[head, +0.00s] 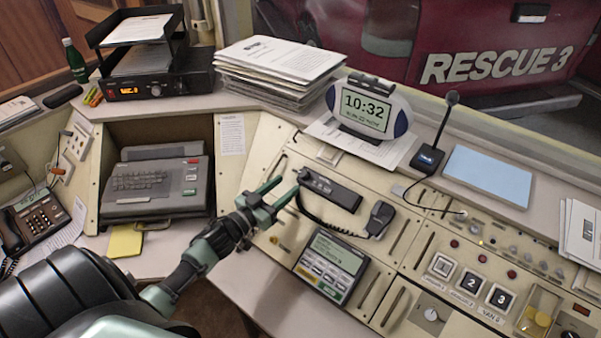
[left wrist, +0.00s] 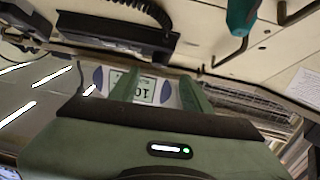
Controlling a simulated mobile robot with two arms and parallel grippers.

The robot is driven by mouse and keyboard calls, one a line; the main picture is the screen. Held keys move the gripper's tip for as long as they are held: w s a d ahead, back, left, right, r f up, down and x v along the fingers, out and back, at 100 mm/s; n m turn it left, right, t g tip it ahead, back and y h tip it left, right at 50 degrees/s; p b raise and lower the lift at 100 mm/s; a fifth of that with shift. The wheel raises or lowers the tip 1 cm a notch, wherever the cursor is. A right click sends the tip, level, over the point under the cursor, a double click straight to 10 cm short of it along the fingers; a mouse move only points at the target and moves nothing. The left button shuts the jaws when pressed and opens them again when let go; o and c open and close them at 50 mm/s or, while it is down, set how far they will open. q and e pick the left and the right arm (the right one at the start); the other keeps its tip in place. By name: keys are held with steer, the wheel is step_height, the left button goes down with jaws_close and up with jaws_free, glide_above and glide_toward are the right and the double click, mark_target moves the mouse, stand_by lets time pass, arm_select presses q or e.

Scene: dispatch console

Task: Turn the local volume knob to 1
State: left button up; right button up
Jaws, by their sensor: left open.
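A round knob with a pale dial plate (head: 431,314) is on the sloping console panel at the lower right, below the numbered buttons. Its label is too small to read, so I cannot tell whether it is the local volume knob. A black knob (head: 570,335) is partly cut off at the bottom right edge. My left gripper (head: 288,190) is open and empty, over the left part of the console near the radio handset unit, well left of these knobs. In the left wrist view its fingers (left wrist: 155,92) are spread, with the clock beyond them. My right gripper is not in view.
A radio unit (head: 330,188) with a corded microphone (head: 380,218) and a keypad screen (head: 331,266) lie between my gripper and the knobs. Numbered buttons (head: 471,282), a yellow guard (head: 540,308), a desk microphone (head: 428,158) and a clock (head: 366,110) stand around.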

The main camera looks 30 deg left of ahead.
mark_target(301, 174)
arm_select(q)
steer(key=w, duration=0.3)
steer(key=shift+d+r, duration=0.2)
steer(key=shift+w+d+f, duration=0.1)
steer(key=shift+w+f, duration=0.05)
steer(key=shift+w, duration=0.55)
steer(key=shift+w+d+f+p, duration=0.1)
steer(key=shift+w+p, duration=0.2)
steer(key=shift+w, duration=0.4)
steer(key=c, duration=0.9)
jaws_close()
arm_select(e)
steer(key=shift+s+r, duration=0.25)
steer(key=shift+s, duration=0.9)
